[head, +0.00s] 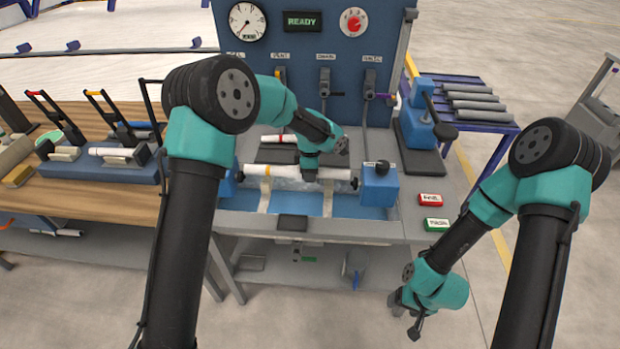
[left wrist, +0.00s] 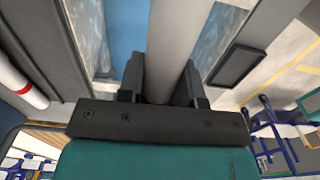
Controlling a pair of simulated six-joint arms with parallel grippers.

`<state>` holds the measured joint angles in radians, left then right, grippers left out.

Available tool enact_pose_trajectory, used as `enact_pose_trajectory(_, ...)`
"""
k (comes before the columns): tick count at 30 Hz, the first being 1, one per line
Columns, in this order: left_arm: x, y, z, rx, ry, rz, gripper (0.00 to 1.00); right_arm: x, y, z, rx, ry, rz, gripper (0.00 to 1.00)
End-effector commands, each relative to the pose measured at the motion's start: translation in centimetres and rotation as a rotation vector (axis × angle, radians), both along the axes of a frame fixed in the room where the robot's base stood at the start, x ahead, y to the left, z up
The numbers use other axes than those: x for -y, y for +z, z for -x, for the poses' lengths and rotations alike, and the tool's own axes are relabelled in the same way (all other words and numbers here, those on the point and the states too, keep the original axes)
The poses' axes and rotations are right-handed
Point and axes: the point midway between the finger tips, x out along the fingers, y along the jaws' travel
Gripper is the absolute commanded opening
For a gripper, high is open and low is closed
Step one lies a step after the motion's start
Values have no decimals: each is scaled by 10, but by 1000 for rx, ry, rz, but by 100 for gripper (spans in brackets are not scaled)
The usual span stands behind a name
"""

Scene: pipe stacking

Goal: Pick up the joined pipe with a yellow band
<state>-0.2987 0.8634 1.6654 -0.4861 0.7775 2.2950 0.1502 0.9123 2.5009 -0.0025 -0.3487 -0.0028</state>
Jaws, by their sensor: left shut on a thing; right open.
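A white pipe (head: 283,171) with an orange-yellow band lies level across the water trough of the blue test bench, between two blue end blocks. My left gripper (head: 309,174) is over the right half of this pipe, and the arm hides part of it. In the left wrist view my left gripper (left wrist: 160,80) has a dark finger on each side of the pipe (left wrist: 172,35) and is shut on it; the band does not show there. My right gripper (head: 407,309) hangs open and empty, low at the right in front of the bench.
A red-banded white pipe (head: 278,139) lies just behind the trough. A blue end block (head: 379,185) stands right of the pipe. The gauge panel (head: 312,50) rises behind. A wooden table (head: 90,205) with clamps is left; a rack of grey pipes (head: 470,98) is right.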

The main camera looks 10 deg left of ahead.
Motion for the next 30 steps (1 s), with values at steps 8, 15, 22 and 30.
enact_pose_trajectory(8, 6, 3, 43, -3, -3, -2, 6, 0, 0, 0, 0, 0, 0, 71)
enact_pose_trajectory(15, 13, 8, 98, -4, -5, -2, 6, 0, 0, 0, 0, 0, 0, 71)
enact_pose_trajectory(22, 18, 11, 140, -3, -3, -2, 6, 0, 0, 0, 0, 0, 0, 71)
enact_pose_trajectory(30, 21, 12, 158, -3, -1, -1, 6, 0, 0, 0, 0, 0, 0, 71)
